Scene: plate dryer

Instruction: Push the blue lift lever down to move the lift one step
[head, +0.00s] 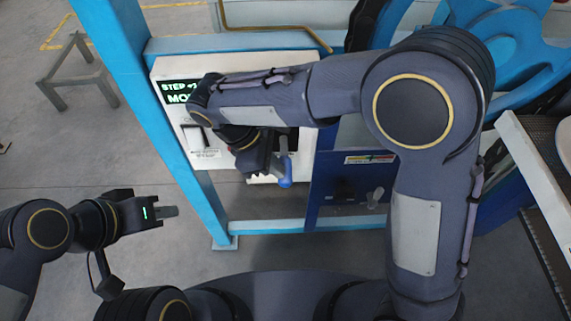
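The blue lift lever (285,175) shows at the lower right of the white control panel (305,70), with its blue knob hanging low. My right gripper (262,172) is right beside the lever, to its left. My own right arm covers much of the panel and part of the lever's slot. I cannot tell whether the gripper touches the lever, or how far its fingers are apart. My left gripper (168,212) is at the lower left, away from the panel, its fingers seeming to lie together with nothing between them.
A light-blue frame post (130,80) and crossbar (265,227) border the panel. A dark-blue panel (335,205) with a grey-knobbed lever (376,197) stands right of the lift lever. A green-lettered display (178,92) is partly covered.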

